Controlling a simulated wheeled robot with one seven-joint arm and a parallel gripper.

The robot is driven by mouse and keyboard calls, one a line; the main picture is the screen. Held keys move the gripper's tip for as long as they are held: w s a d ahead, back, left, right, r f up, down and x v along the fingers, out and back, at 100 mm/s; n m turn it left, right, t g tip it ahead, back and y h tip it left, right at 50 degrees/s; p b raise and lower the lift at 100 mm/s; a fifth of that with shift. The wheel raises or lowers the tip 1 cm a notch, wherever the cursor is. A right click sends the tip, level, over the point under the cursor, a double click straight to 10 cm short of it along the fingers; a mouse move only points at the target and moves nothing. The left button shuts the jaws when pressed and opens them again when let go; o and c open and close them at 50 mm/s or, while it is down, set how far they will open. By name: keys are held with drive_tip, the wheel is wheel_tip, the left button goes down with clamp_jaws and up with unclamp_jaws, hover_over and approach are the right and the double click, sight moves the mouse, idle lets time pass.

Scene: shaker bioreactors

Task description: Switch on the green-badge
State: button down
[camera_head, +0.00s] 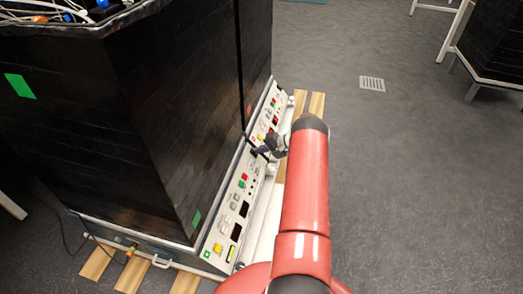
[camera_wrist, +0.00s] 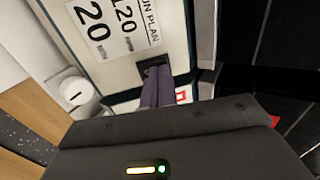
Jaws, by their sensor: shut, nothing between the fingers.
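The near black shaker cabinet (camera_head: 150,120) carries green badges: a large one on its left face (camera_head: 20,86) and one low near its front corner (camera_head: 196,218). Its sloped control panel (camera_head: 222,232) has a small green square, a yellow button (camera_head: 218,248), dark displays, and red and green buttons (camera_head: 242,182). My gripper (camera_head: 260,150) is at the panel strip near the seam between the two cabinets. In the wrist view, my gripper's purple-grey fingers (camera_wrist: 154,84) are together, with tips by a dark rectangle (camera_wrist: 153,62) on a white panel. Contact cannot be told.
A second control panel (camera_head: 272,112) lies farther along the strip. The wrist view shows a run plan label (camera_wrist: 115,25) and a white round knob-like part (camera_wrist: 78,96). Wooden planks (camera_head: 100,262) lie under the cabinet. Floor to the right is clear around a drain grate (camera_head: 372,83).

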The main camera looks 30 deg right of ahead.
drive_tip(key=shift+w+a+g+h+b, duration=0.35)
drive_tip(key=shift+w+g+h+b, duration=0.05)
drive_tip(key=shift+b, duration=0.1)
drive_tip(key=shift+w+a+g+h, duration=0.15)
drive_tip(key=shift+g+h, duration=0.25)
drive_tip(key=shift+g, duration=0.1)
drive_tip(key=shift+a+r, duration=0.1)
drive_tip(key=shift+r, duration=0.05)
drive_tip(key=shift+w+a+r, duration=0.15)
drive_tip(key=shift+r, duration=0.45)
